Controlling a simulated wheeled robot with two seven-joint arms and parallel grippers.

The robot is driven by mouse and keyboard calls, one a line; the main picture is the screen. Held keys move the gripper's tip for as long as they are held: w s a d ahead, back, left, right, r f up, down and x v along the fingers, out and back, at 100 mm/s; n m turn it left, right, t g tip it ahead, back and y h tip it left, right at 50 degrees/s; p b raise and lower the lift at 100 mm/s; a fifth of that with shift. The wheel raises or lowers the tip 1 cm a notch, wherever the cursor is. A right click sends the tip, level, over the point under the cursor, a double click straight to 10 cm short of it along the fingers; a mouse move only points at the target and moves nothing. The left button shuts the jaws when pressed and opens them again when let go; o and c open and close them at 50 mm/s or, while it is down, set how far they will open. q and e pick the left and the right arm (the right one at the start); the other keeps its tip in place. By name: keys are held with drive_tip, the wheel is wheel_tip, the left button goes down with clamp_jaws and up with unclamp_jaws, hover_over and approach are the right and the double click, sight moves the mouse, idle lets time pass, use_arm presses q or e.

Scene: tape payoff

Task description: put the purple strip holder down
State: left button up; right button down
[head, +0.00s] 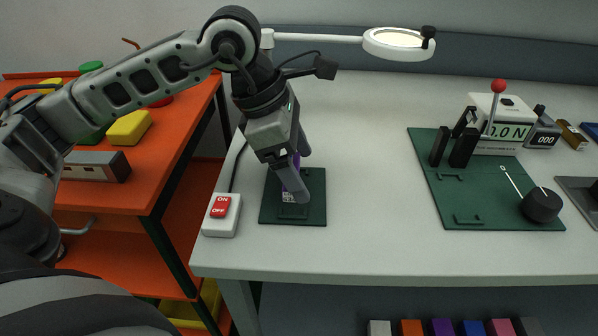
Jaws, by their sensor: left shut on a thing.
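The purple strip holder (296,162) shows only as a small purple patch between the fingers of my left gripper (303,178). The fingers are shut on it and hide most of it. The gripper points down over a small dark green mat (312,212) at the left of the grey table. A pale printed label shows by the fingertips, just above or on the mat. I cannot tell whether the holder touches the mat. My right gripper is not in view.
A white switch box (222,215) with a red ON/OFF button stands left of the mat. A larger green board (470,205) with a force gauge (503,123) and black knob (541,205) is at the right. A lamp (398,43) hangs behind. The table's middle is clear.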

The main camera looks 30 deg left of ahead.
use_arm(q)
drive_tip(key=shift+f, duration=1.05)
drive_tip(key=shift+f, duration=0.15)
drive_tip(key=o, duration=0.9)
drive_tip(key=shift+o, duration=0.2)
drive_tip(key=shift+r, duration=0.45)
drive_tip(key=v, duration=1.1)
drive_tip(key=shift+r+p, duration=0.2)
drive_tip(key=shift+p, duration=0.25)
drive_tip(key=shift+s+a, duration=0.1)
